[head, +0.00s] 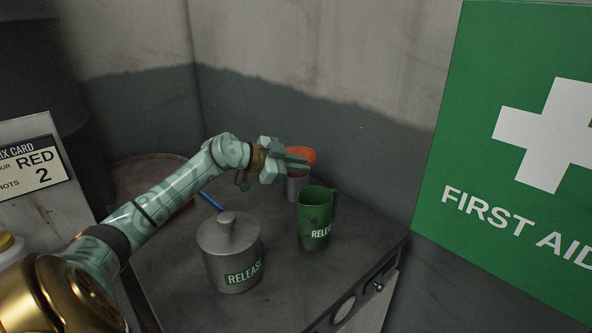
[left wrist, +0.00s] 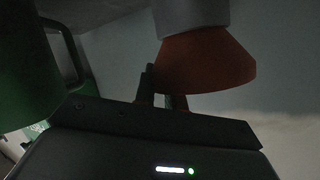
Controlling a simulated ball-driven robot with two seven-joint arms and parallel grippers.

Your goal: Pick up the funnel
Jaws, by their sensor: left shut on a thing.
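The orange funnel (head: 302,154) sits in the mouth of a grey can (head: 296,186) at the back of the bench top. My left gripper (head: 298,160) reaches it from the left and is shut on its rim; its fingers cover part of the funnel. In the left wrist view the picture is upside down: the funnel (left wrist: 212,62) flares out from the grey can (left wrist: 193,14), and the fingers (left wrist: 163,92) meet its edge. How deep the funnel sits in the can is hidden. My right gripper is not in view.
A green jug (head: 313,222) marked RELEASE stands close in front of the can. A lidded grey pot (head: 229,262) stands front left, with a blue stick (head: 211,201) behind it. Walls close in behind; a green first aid sign (head: 520,120) is at right.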

